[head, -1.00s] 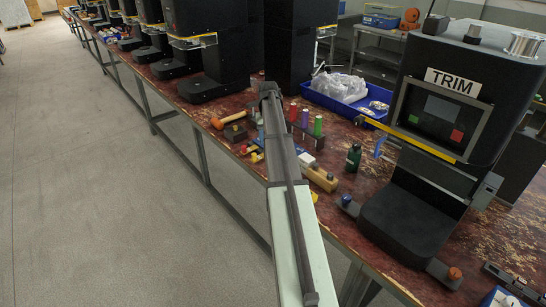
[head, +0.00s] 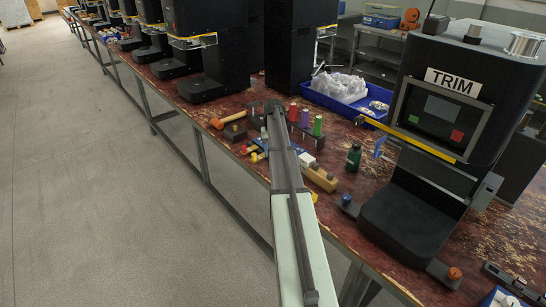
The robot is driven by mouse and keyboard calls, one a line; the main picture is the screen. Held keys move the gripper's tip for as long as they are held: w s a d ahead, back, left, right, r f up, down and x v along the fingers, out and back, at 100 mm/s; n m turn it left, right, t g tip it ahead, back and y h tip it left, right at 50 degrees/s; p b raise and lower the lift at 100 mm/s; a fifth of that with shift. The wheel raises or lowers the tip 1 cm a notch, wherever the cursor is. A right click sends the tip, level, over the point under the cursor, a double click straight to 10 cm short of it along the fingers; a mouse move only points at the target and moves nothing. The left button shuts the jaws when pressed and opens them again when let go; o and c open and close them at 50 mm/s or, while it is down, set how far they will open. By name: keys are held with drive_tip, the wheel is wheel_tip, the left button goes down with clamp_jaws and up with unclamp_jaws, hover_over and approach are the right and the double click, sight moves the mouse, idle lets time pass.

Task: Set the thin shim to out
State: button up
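My arm reaches up the picture over the workbench. My gripper (head: 273,105) is at its far end, small and dark, near a row of coloured spools. Its fingers cannot be made out, nor whether it holds anything. I cannot pick out the thin shim or its setting for certain. Small yellow, red and blue parts (head: 255,150) lie just left of my arm, partly hidden by it.
A dark block with coloured spools (head: 317,128) stands right of my arm. A wooden-handled mallet (head: 233,117) lies to the left. The TRIM machine (head: 440,110) stands at right. A blue tray (head: 340,108) with clear bags lies behind.

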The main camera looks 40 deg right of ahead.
drive_tip(key=shift+f, duration=1.5)
drive_tip(key=shift+c, duration=0.2)
clamp_jaws()
